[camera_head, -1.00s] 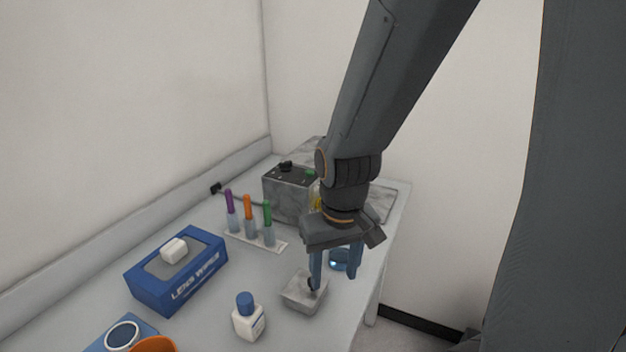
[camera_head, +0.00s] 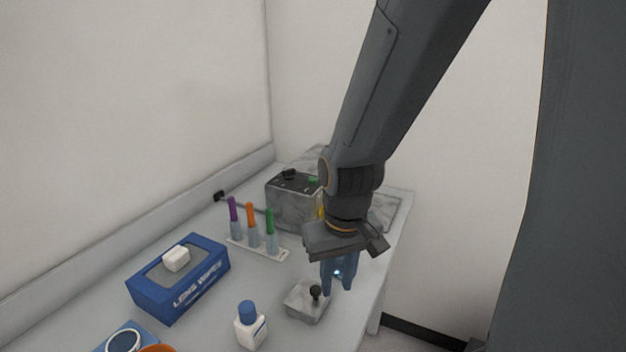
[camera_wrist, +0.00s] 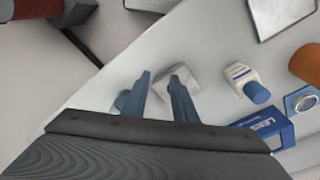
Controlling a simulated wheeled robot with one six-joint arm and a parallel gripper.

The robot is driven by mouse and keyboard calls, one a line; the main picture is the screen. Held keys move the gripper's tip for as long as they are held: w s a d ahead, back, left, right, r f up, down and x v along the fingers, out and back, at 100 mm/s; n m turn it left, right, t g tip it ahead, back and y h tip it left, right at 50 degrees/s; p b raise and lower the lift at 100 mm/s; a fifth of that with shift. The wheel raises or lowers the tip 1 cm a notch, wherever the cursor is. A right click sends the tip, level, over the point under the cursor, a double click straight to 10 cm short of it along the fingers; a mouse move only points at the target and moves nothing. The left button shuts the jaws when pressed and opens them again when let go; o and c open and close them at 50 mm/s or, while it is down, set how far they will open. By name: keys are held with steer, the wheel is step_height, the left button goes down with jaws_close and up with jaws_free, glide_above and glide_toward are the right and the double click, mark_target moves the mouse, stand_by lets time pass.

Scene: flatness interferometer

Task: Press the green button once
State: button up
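The green button (camera_head: 313,181) is a small green cap on top of a grey marbled box (camera_head: 293,203) at the back of the bench, partly beside my arm. In the wrist view I do not see the button. My gripper (camera_head: 338,288) points down over the bench, in front of and below the box, well apart from the button. Its two blue fingers (camera_wrist: 159,77) are fairly close together with an empty gap between them.
A small grey block with a black knob (camera_head: 315,291) stands beside my fingertips. A white bottle (camera_head: 250,326), a blue lens wipes box (camera_head: 179,278) and a rack of coloured pens (camera_head: 258,248) stand to the left. The bench's right edge is close to the gripper.

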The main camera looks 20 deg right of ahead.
jaws_close()
stand_by(1.4)
